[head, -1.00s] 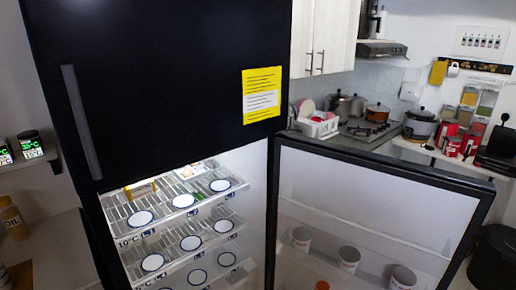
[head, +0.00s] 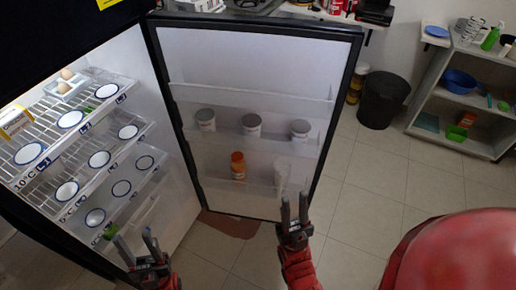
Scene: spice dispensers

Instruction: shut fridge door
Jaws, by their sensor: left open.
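The fridge door (head: 245,62) stands wide open, with its white inner side facing me and its dark edge at the right. The black fridge (head: 85,35) is at the left, with its lit shelves exposed. My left gripper (head: 136,243) is open and empty, low in front of the fridge's lower shelves. My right gripper (head: 294,210) has its two fingers apart with nothing between them. It overlaps the door's lower right corner in the picture; I cannot tell whether it touches it.
Door bins hold several white jars (head: 251,124) and an orange bottle (head: 238,165). Round containers (head: 99,159) stand on the fridge shelves. A black bin (head: 382,99) and a grey shelf unit (head: 466,100) are at the right. The tiled floor (head: 375,170) between is clear.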

